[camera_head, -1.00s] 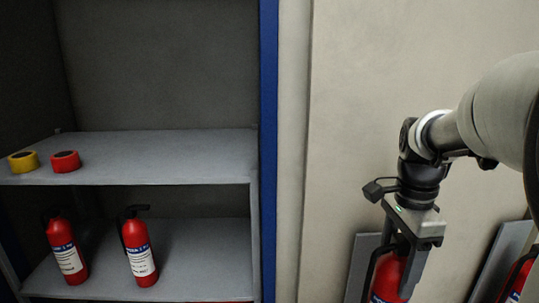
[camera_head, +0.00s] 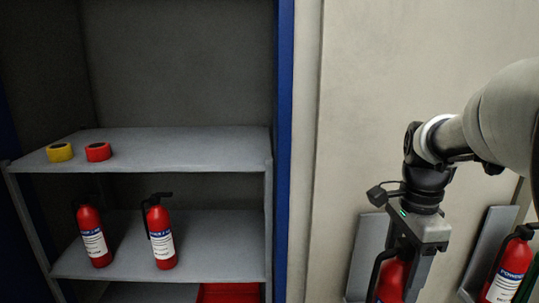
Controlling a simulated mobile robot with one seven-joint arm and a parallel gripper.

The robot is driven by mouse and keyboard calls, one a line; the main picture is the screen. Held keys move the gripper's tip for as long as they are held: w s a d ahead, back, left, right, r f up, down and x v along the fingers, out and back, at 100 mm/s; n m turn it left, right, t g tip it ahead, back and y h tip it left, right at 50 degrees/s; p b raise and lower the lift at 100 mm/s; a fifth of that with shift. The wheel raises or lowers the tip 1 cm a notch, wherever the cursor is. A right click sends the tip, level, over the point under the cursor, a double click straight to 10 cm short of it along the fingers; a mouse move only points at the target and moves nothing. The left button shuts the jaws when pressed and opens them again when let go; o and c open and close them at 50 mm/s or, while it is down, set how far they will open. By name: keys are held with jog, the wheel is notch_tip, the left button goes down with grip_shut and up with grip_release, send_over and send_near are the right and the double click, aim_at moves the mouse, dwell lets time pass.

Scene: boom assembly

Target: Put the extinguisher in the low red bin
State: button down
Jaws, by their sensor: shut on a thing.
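My gripper (camera_head: 405,262) points down at the right and is shut on a red extinguisher (camera_head: 392,282), in front of a grey panel on the wall. The lower part of this extinguisher is cut off by the frame's bottom edge. A red bin (camera_head: 228,292) shows only partly at the bottom, below the shelf's lower board; the rest of it is out of frame.
Two extinguishers (camera_head: 93,238) (camera_head: 161,236) stand on the shelf's lower board (camera_head: 215,245). A yellow tape roll (camera_head: 60,152) and a red tape roll (camera_head: 98,152) lie on the upper board (camera_head: 190,150). Another extinguisher (camera_head: 508,270) is at the right by a grey panel (camera_head: 487,250).

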jog(key=shift+s+a+r, duration=0.1)
jog(key=shift+s+r, duration=0.1)
jog(key=shift+a+f+n, duration=0.25)
jog(key=shift+f+n, duration=0.05)
jog(key=shift+f, duration=0.1)
jog(key=shift+w+a+f, duration=0.15)
jog(key=shift+f, duration=0.1)
jog(key=w+a+f+n, duration=0.3)
jog(key=a+f+n, duration=0.2)
jog(key=f+n, duration=0.3)
jog(key=w+a+f+n, duration=0.3)
jog(key=a+f+n, duration=0.2)
jog(key=f+n, duration=0.4)
jog(key=shift+w+a+f, duration=0.15)
jog(key=shift+f, duration=0.55)
